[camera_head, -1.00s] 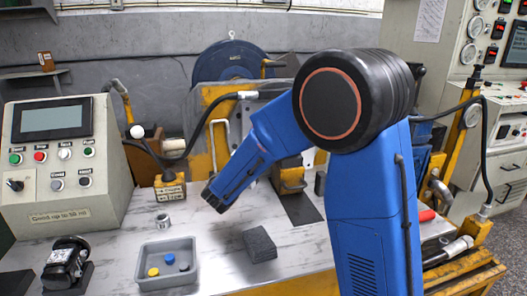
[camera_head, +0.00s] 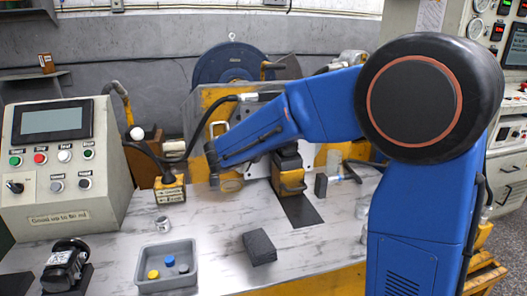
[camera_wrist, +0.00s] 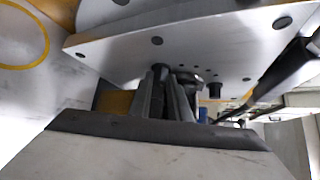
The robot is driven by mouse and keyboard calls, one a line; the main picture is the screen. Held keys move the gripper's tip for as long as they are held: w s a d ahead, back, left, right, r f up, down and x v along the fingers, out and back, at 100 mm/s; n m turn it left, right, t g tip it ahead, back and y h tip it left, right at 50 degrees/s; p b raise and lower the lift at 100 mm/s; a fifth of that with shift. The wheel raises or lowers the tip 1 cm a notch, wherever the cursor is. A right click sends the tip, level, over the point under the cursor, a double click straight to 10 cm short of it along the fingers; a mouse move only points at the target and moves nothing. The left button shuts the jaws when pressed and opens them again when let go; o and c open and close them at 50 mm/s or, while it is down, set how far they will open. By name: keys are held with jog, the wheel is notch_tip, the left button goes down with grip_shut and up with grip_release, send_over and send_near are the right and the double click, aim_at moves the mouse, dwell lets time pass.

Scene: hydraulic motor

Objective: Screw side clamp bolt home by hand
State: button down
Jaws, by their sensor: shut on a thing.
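In the wrist view my gripper (camera_wrist: 166,92) has its two grey fingers close together, shut on a dark bolt (camera_wrist: 161,70), which I take to be the side clamp bolt. The bolt's top is at the underside edge of a pale metal plate with round holes (camera_wrist: 140,50). How deep the bolt sits in the plate cannot be seen. Other dark bolt-like parts (camera_wrist: 216,90) stand just right of the fingers. In the head view my wrist reaches left in front of the yellow-framed stand (camera_head: 197,105); the fingertips and bolt cannot be made out there.
On the bench are a grey tray (camera_head: 140,268) with yellow and blue caps, a dark block (camera_head: 260,247), a small metal cylinder (camera_head: 163,224) and a black motor (camera_head: 66,268). A control box (camera_head: 52,195) stands left.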

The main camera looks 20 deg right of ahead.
jog(key=shift+m+g+y, duration=0.3)
jog(key=shift+m+y, duration=0.1)
jog(key=shift+y, duration=0.1)
dwell(0.3)
jog(key=c, duration=1.6)
grip_release()
jog(key=shift+r, duration=0.1)
jog(key=shift+c, duration=0.2)
